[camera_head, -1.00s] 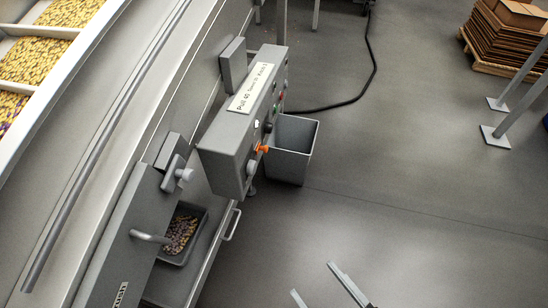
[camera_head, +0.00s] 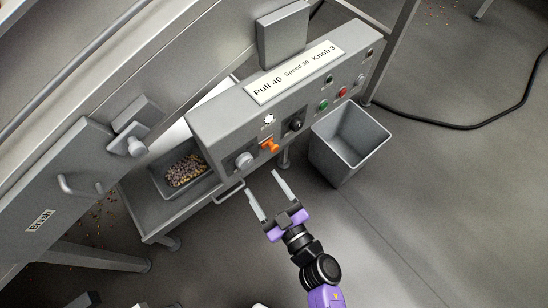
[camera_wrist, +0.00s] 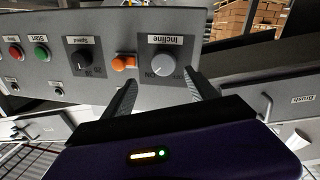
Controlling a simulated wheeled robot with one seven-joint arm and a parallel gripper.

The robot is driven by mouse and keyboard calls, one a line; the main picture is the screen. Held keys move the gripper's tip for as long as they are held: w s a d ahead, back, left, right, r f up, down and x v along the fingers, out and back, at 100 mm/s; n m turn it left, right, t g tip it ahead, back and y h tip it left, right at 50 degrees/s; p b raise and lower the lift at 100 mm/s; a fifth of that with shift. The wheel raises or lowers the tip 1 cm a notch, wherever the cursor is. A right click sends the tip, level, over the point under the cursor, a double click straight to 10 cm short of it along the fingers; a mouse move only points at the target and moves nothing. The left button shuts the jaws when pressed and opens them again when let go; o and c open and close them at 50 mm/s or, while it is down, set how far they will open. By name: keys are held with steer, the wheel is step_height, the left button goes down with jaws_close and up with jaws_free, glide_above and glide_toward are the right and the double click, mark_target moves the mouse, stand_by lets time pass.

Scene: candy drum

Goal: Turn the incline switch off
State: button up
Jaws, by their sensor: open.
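The incline switch is a round grey knob (camera_wrist: 162,64) under an "Incline" label on the grey control box (camera_head: 220,127). It also shows near the box's lower left end in the head view (camera_head: 244,160). In the wrist view the knob sits between my fingers, nearer the right one, and beyond their tips. My gripper (camera_head: 266,182) is open and empty, just in front of the box's face and below the knob and the orange switch. It also shows in the wrist view (camera_wrist: 158,90). I cannot tell the knob's exact setting.
An orange switch (camera_wrist: 124,62) is just left of the knob, then a black speed knob (camera_wrist: 84,61) and green (camera_wrist: 41,52) and red buttons. A grey bin (camera_head: 350,142) stands right of my gripper. A tray of candy (camera_head: 184,171) lies to the left.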

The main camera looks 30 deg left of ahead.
mark_target(247, 165)
steer(key=shift+g, duration=0.3)
steer(key=shift+s+b+x, duration=0.2)
steer(key=shift+b+x, duration=0.25)
steer(key=shift+x, duration=3.3)
steer(key=shift+a+f, duration=0.1)
steer(key=shift+f, duration=0.05)
steer(key=c, duration=1.4)
steer(key=shift+o, duration=0.2)
